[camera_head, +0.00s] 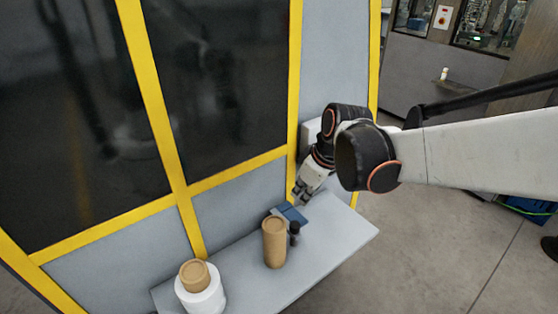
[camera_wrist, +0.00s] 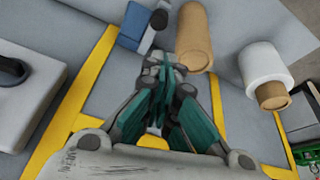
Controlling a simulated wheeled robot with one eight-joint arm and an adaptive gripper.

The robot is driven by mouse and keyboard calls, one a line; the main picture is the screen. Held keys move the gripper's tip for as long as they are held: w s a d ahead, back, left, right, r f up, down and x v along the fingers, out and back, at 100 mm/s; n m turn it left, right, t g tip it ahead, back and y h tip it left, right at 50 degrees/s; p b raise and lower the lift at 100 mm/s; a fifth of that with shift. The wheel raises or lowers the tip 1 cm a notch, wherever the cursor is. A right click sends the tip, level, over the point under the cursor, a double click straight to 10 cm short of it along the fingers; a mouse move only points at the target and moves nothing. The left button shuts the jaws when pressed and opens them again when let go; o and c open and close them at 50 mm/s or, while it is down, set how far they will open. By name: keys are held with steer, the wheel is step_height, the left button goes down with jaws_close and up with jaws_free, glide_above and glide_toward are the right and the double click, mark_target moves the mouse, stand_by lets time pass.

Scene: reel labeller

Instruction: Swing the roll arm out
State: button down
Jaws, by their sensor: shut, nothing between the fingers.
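My gripper (camera_head: 300,194) is shut and empty. It hangs in front of the grey panel, above the shelf's far right part. In the wrist view its closed fingers (camera_wrist: 165,72) point towards a blue block (camera_wrist: 133,24) and a small dark knob-like part (camera_wrist: 160,17), with a visible gap. The blue block (camera_head: 290,214) and dark part (camera_head: 294,231) also show on the shelf in the head view. A brown roll (camera_head: 274,245) stands just left of them. A white roll (camera_head: 203,292) with a brown core (camera_head: 194,273) stands further left. I cannot tell which part is the roll arm.
A pale box (camera_wrist: 30,110) with a black handle-like part (camera_wrist: 12,70) is on the panel, partly hidden behind my arm in the head view. The grey shelf (camera_head: 335,237) is bare at its right end. Yellow frame bars (camera_head: 150,90) border dark windows. Open floor (camera_head: 440,250) lies right.

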steer(key=w+a+f+n+g+p, duration=0.1)
steer(key=w+a+f+n+p, duration=0.1)
steer(key=w+a+f+n, duration=0.1)
steer(key=shift+w+a+f+n+g+y+p, duration=0.3)
steer(key=shift+w+a+f+n+g+y, duration=0.15)
steer(key=shift+w+a, duration=0.5)
steer(key=shift+s+a, duration=0.1)
steer(key=shift+s, duration=0.05)
steer(key=b, duration=0.4)
glide_above(283, 216)
steer(key=s+a, duration=0.4)
step_height(283, 216, down, 10)
steer(key=shift+s+d+r, duration=0.15)
steer(key=shift+s+d, duration=0.1)
steer(key=shift+d, duration=0.7)
steer(key=shift+s+d+r, duration=0.15)
steer(key=shift+s+d, duration=0.05)
steer(key=shift+d, duration=0.7)
